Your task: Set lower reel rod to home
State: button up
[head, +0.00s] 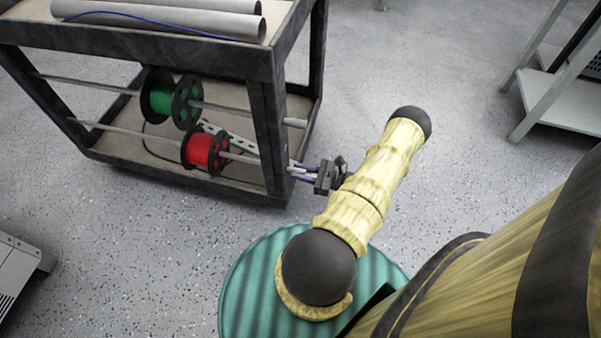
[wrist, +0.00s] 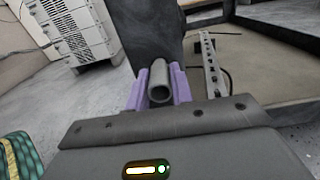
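The lower reel rod (head: 115,130) is a thin grey tube running through the lower part of the dark cart, with a red reel (head: 205,152) on it. Its right end sticks out past the cart's corner post. My gripper (head: 303,171) is at that end, just outside the post. In the wrist view, the rod's open hollow end (wrist: 159,80) lies between my two purple fingers (wrist: 160,90). The fingers press against it from both sides with no clear gap. The rod's far end is on the left side of the cart.
An upper rod (head: 240,111) carries a green reel (head: 162,98). Large grey tubes (head: 170,18) and a blue cable lie on the cart top. The corner post (wrist: 148,35) stands close to my fingers. A perforated metal bar (wrist: 209,62) lies on the lower shelf. A grey shelf unit (head: 560,100) stands right.

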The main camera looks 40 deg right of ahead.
jog(key=o, duration=0.4)
jog(key=shift+w+a, duration=0.1)
jog(key=shift+a, duration=0.05)
jog(key=shift+o, duration=0.2)
jog(key=p+v, duration=0.2)
jog(key=v, duration=1.5)
jog(key=shift+s+d, duration=0.25)
jog(key=shift+w+f, duration=0.1)
